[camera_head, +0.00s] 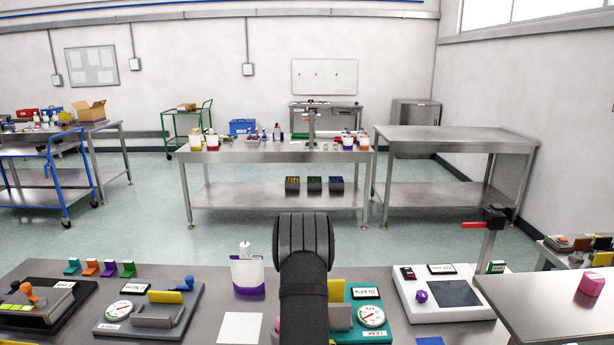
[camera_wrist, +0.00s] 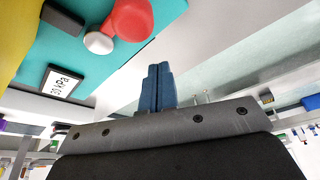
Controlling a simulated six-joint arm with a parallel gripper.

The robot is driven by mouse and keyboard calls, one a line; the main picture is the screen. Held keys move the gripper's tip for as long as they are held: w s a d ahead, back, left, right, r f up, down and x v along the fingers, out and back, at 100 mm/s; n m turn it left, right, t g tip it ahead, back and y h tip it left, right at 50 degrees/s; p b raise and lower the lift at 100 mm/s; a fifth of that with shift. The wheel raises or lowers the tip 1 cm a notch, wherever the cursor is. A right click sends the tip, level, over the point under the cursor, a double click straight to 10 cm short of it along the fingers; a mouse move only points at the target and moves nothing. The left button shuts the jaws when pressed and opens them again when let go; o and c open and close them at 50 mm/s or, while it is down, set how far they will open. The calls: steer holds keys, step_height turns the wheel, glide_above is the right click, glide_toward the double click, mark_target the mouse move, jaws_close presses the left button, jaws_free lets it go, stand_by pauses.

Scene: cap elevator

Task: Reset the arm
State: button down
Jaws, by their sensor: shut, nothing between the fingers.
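My gripper (camera_wrist: 158,88) shows in the wrist view as two dark blue fingers pressed together, with nothing between them. It points over a teal station (camera_wrist: 170,12) that carries a red and white part (camera_wrist: 128,20) and a 20 kPa display (camera_wrist: 62,82). In the head view my black arm rises at the bottom centre and hides the fingers. The teal station (camera_head: 361,294) stands just right of the arm, partly covered by it, with a round gauge (camera_head: 371,316) on it. I cannot tell how high the fingers are above the station.
A bottle with purple contents (camera_head: 248,275) stands close left of my arm, with a white sheet (camera_head: 240,328) in front. A grey gauge station (camera_head: 150,312) is further left. Far tables stand beyond open floor.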

steer(key=s, duration=0.1)
steer(key=s+a, duration=0.1)
steer(key=s, duration=0.1)
steer(key=shift+s+a+r, duration=0.25)
steer(key=shift+s+r, duration=0.05)
steer(key=shift+w+d+f, duration=0.1)
steer(key=shift+w+d, duration=0.05)
steer(key=shift+w, duration=0.3)
steer(key=m, duration=0.2)
steer(key=w+d+m+h, duration=0.1)
steer(key=shift+w+m+g, duration=0.25)
steer(key=shift+m+g, duration=0.15)
steer(key=d+m, duration=0.1)
steer(key=m, duration=0.1)
steer(key=w+m+g, duration=0.1)
steer(key=m, duration=0.1)
steer(key=shift+d+h, duration=0.35)
steer(key=shift+h, duration=0.05)
steer(key=shift+w+d, duration=0.15)
steer(key=shift+d, duration=0.15)
